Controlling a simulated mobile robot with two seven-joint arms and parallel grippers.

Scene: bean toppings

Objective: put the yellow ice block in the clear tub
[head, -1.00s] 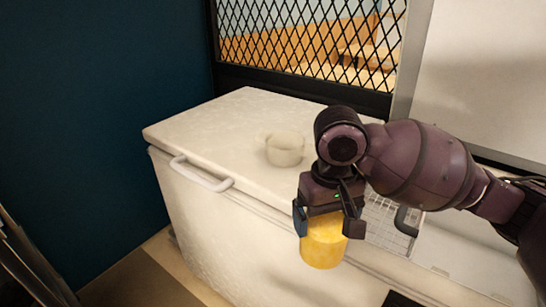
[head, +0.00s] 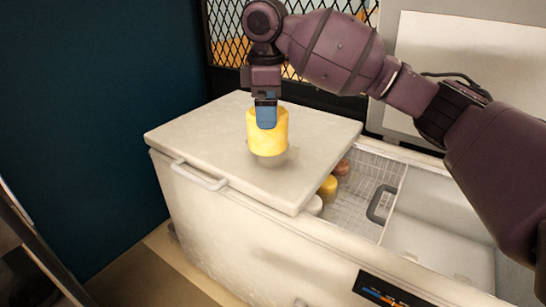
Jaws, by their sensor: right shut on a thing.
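My right gripper (head: 266,115) is shut on the yellow ice block (head: 267,137), a short upright cylinder, and holds it over the closed lid of the chest freezer. The clear tub (head: 268,161) stands on that lid directly below the block. The block hides most of the tub; only its lower part shows. I cannot tell whether the block's bottom is inside the tub or just above its rim. My left gripper is not in view.
The white freezer lid (head: 205,135) is otherwise clear around the tub. To its right the freezer is open, with a wire basket (head: 350,205) holding a yellow block (head: 328,188), a reddish-brown one (head: 342,168) and a white one (head: 314,205). A mesh screen stands behind.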

